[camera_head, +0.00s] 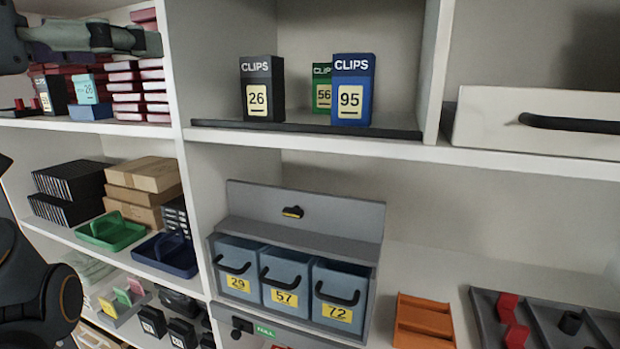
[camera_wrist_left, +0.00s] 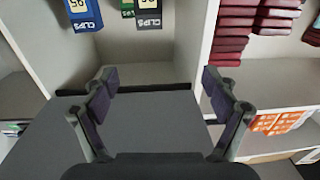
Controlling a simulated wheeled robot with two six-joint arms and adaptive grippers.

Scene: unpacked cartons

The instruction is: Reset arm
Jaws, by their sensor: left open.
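My left gripper (camera_head: 135,40) is at the upper left of the head view, in front of the upper shelf. In the left wrist view my left gripper (camera_wrist_left: 160,82) has its two fingers spread apart, with nothing between them. The wrist picture is upside down. Three CLIPS boxes stand on the upper middle shelf: a black one marked 26 (camera_head: 262,90), a green one marked 56 (camera_head: 322,88) and a blue one marked 95 (camera_head: 352,90). Boxes also show at the top of the left wrist view, apart from the fingers. My right gripper is not in view.
Red stacked boxes (camera_head: 138,92) fill the upper left shelf, near my left gripper. A grey holder (camera_head: 307,208) with blue bins 29, 57 and 72 stands below. A white drawer (camera_head: 490,125) is at right. An orange tray (camera_head: 424,322) lies lower right. Shelf dividers stand between compartments.

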